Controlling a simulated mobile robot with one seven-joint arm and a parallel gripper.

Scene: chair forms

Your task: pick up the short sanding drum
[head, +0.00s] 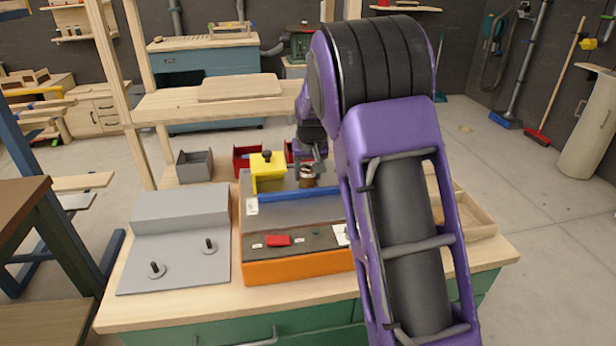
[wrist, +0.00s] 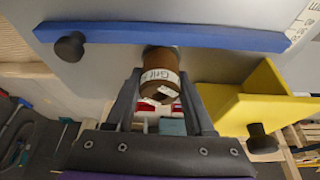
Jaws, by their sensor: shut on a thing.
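The short sanding drum (wrist: 161,70) is a brown cylinder with a white band marked "Grit" in the wrist view. My gripper (wrist: 160,82) is shut on it, one dark finger on each side. In the head view the drum (head: 306,180) shows small below my gripper (head: 308,166), over the grey top of an orange-sided machine (head: 295,270). The drum's far end is close to the grey surface; I cannot tell whether it touches. My purple arm hides the machine's right part in the head view.
A blue bar (head: 300,194) runs across the machine, in front of the drum. A yellow block with a black knob (head: 267,172) stands close to its left. A grey stepped plate with two dark pegs (head: 180,240) lies left on the bench. Red bins (head: 242,158) stand behind.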

